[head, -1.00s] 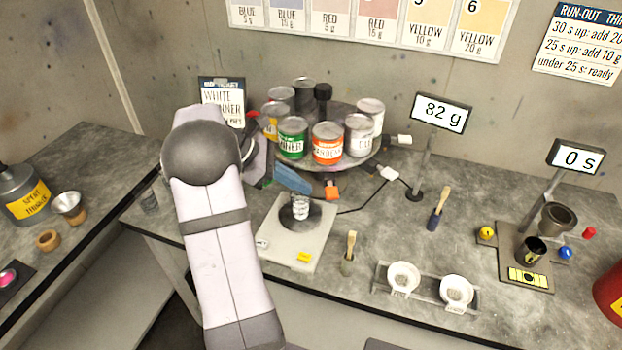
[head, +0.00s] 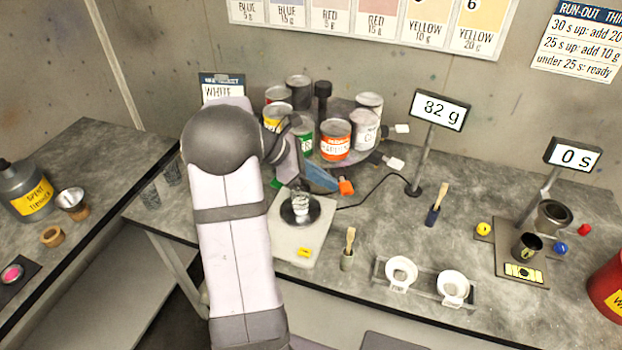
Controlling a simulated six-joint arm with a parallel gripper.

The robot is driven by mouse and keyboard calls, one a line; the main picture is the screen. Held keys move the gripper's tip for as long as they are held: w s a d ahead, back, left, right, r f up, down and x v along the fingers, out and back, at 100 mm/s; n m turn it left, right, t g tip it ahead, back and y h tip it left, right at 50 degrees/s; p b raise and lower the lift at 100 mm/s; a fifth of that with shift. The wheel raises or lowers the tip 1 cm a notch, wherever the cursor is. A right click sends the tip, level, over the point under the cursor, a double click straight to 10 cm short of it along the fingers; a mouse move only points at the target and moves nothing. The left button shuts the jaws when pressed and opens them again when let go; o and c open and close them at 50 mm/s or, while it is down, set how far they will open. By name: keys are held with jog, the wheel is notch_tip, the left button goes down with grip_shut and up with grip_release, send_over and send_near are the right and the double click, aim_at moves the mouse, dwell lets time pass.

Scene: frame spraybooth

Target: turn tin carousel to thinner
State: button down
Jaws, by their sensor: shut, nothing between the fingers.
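The tin carousel (head: 378,147) stands at the back of the bench, with several tins around a dark centre post (head: 322,95). The green thinner tin (head: 307,143) is at its front left, mostly hidden by my wrist. The orange-labelled hardener tin (head: 335,147) is to its right, then a white-labelled tin (head: 364,132). A yellow-labelled tin (head: 274,123) shows at the left. Tabs stick out of the rim: one orange (head: 346,187), one white (head: 394,163), another white (head: 402,129). My gripper (head: 333,186) is shut and empty, its blue fingers at the orange tab, seemingly touching it.
A scale (head: 288,246) with a clear cup (head: 300,207) stands in front of the carousel; its display (head: 439,110) reads 82 g. A cable runs behind the scale.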

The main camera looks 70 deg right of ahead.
aim_at(347, 185)
jog(key=s, duration=0.1)
jog(key=s+d, duration=0.1)
jog(key=s, duration=0.1)
jog(key=shift+d+n, duration=0.1)
jog(key=shift+n, duration=0.2)
jog(key=shift+w, duration=0.1)
jog(key=shift+w+a+p, duration=0.35)
jog(key=shift+w+a, duration=0.1)
jog(key=w+a+r+b, duration=0.2)
jog(key=w+a+r, duration=0.4)
jog(key=w+a, duration=0.1)
jog(key=shift+r+b, duration=0.3)
jog(key=shift+r, duration=0.1)
jog(key=shift+w, duration=0.1)
